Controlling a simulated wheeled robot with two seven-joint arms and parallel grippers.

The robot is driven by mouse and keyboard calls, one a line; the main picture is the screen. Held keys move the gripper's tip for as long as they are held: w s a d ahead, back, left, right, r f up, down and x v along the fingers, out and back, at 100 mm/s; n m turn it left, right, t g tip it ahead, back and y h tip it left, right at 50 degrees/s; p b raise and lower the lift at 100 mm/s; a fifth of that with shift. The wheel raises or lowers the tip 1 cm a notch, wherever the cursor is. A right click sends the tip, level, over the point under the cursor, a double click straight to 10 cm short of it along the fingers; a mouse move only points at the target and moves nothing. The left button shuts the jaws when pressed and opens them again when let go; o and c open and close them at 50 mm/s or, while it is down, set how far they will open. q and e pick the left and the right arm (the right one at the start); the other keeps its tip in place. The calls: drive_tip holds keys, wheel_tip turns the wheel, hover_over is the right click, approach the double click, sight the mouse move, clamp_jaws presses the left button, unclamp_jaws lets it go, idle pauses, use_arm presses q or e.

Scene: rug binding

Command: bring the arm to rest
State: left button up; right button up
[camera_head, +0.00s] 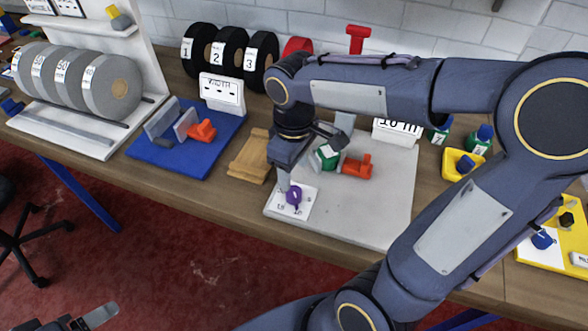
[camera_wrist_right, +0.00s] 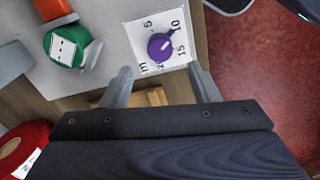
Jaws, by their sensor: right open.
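My right arm reaches across the right half of the head view. My right gripper (camera_head: 288,180) points down near the purple knob (camera_head: 294,196) on its white dial plate at the front left of the grey board. In the right wrist view the fingers of the gripper (camera_wrist_right: 163,88) are spread and empty, with the purple knob (camera_wrist_right: 160,46) beyond them, apart from both. A small part of my left gripper (camera_head: 90,318) shows at the bottom left of the head view; its jaws are not clear.
The grey board (camera_head: 385,205) also carries a green part (camera_head: 326,157) and a red clamp (camera_head: 358,166) close to the gripper. A wooden block (camera_head: 250,158) lies left of it, then a blue mat (camera_head: 150,150). Black rolls (camera_head: 228,50) stand behind. Red floor lies in front of the bench.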

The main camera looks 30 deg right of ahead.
idle(0.3)
drive_tip(key=s+a+m+t+y, duration=0.1)
drive_tip(key=s+m+t+y, duration=0.2)
drive_tip(key=s, duration=0.8)
drive_tip(key=m+t, duration=0.2)
drive_tip(key=m, duration=0.2)
drive_tip(key=shift+s+r+m+t+y, duration=0.25)
drive_tip(key=shift+s+m+t+y, duration=0.05)
drive_tip(key=shift+s+m+y, duration=0.1)
